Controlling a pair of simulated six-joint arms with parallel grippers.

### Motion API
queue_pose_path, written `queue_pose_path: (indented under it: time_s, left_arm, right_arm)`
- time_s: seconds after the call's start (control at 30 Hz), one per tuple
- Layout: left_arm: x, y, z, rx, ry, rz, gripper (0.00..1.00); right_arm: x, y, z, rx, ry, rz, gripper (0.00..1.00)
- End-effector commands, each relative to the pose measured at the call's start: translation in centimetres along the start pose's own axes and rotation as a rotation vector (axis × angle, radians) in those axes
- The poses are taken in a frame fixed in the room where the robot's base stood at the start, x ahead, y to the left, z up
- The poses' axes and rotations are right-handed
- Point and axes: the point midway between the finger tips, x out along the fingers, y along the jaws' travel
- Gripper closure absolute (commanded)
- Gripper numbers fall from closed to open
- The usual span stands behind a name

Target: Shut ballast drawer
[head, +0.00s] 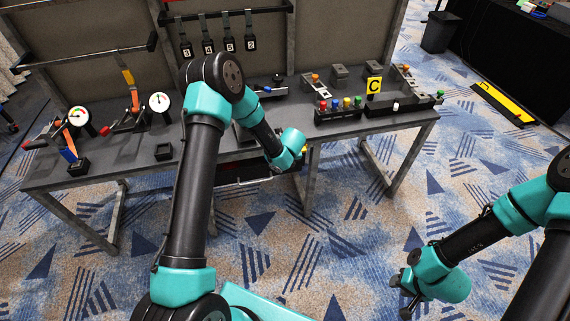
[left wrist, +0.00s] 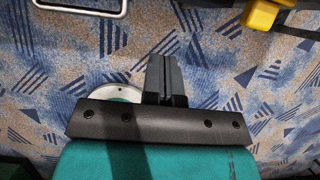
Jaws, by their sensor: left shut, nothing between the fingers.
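A long dark bench (head: 100,174) stands across the head view. Under its middle, partly behind my left arm, is a dark drawer-like part (head: 240,182); I cannot tell how far it stands out. In the left wrist view a pale metal bar handle (left wrist: 82,11) shows at the top left, cut by the frame edge. My left gripper (left wrist: 166,62) is shut and empty, below and right of that handle, apart from it in the picture. In the head view its fingers are hidden by the wrist. My right gripper (head: 404,291) hangs over the carpet, far from the bench; its finger gap is unclear.
The bench carries two round gauges (head: 79,116) with orange levers, a row of coloured knobs (head: 340,104) and a yellow C sign (head: 374,86). Numbered tags (head: 208,46) hang behind. A yellow part (left wrist: 262,15) shows at the wrist view's top right. Carpet in front is clear.

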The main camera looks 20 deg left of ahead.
Motion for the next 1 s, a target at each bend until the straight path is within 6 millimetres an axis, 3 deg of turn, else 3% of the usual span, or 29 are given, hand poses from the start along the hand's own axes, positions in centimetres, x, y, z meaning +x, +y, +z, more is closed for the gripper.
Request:
queue_pose_path:
  time_s: [0.2, 0.57, 0.77, 1.0]
  left_arm:
    - [-2.0, 0.0, 0.0, 0.001, -0.001, 0.000, 1.00]
    - [-2.1, 0.0, 0.0, 0.001, -0.001, 0.001, 1.00]
    - [-0.9, -0.1, -0.8, 0.011, -0.044, 0.048, 1.00]
    - [2.1, -0.8, -3.2, 0.038, -0.258, 0.166, 1.00]
  right_arm:
    - [0.0, 0.0, 0.0, 0.000, 0.000, 0.000, 0.61]
    - [0.0, 0.0, 0.0, 0.000, 0.000, 0.000, 0.61]
    - [0.0, 0.0, 0.0, 0.000, 0.000, 0.000, 0.61]
    - [0.0, 0.0, 0.0, 0.000, 0.000, 0.000, 0.61]
